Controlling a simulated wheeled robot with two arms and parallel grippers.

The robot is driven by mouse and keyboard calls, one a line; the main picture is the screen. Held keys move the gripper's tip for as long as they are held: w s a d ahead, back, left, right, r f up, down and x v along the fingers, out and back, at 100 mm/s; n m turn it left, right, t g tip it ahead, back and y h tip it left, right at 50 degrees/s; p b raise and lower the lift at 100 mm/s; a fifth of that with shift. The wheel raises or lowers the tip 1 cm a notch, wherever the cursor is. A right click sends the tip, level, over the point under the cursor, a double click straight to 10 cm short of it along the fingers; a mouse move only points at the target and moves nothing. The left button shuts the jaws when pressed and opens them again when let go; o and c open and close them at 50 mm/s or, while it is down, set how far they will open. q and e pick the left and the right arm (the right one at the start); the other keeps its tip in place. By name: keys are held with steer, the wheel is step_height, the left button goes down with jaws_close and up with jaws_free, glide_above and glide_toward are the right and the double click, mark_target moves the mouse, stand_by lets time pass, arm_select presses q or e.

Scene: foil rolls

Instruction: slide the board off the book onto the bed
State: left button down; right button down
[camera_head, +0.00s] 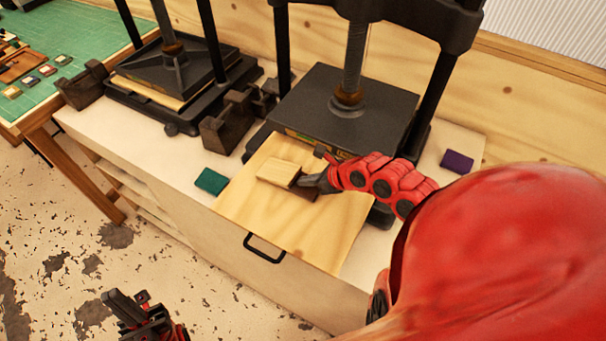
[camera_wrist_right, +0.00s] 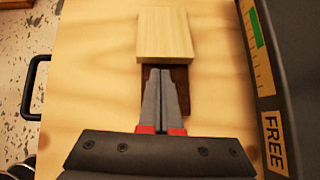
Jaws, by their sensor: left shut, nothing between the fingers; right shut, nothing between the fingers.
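The board (camera_head: 279,172) is a small pale wooden block lying partly over a dark brown book (camera_head: 306,191) on the light wooden bed (camera_head: 262,205). In the right wrist view the board (camera_wrist_right: 165,38) extends upward beyond the visible book (camera_wrist_right: 181,88), with bare bed (camera_wrist_right: 90,80) around it. My right gripper (camera_head: 306,182) is shut and empty. Its fingertips (camera_wrist_right: 165,74) are over the book, at or very near the board's near edge; I cannot tell if they touch. My left gripper (camera_head: 128,304) is shut and empty, low over the floor, away from the bench.
The press (camera_head: 340,110) with its dark platen stands right behind the bed. A black handle (camera_head: 264,248) is on the bed's front edge. A green block (camera_head: 211,181) and a purple block (camera_head: 457,161) lie on the bench. A second press (camera_head: 180,75) stands left.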

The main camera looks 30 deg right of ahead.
mark_target(285, 173)
steer(key=shift+w+a, duration=0.3)
steer(key=shift+w, duration=0.2)
steer(key=shift+w+f, duration=0.15)
steer(key=shift+f, duration=0.05)
steer(key=w+b, duration=0.1)
steer(key=b, duration=0.1)
steer(key=w+a+b, duration=0.1)
steer(key=w, duration=0.1)
steer(key=shift+a+b, duration=0.2)
steer(key=shift+b, duration=0.15)
steer(key=shift+w+a, duration=0.1)
steer(key=shift+w, duration=0.1)
steer(key=shift+r, duration=0.15)
steer(key=shift+s+r, duration=0.1)
steer(key=shift+s, duration=0.05)
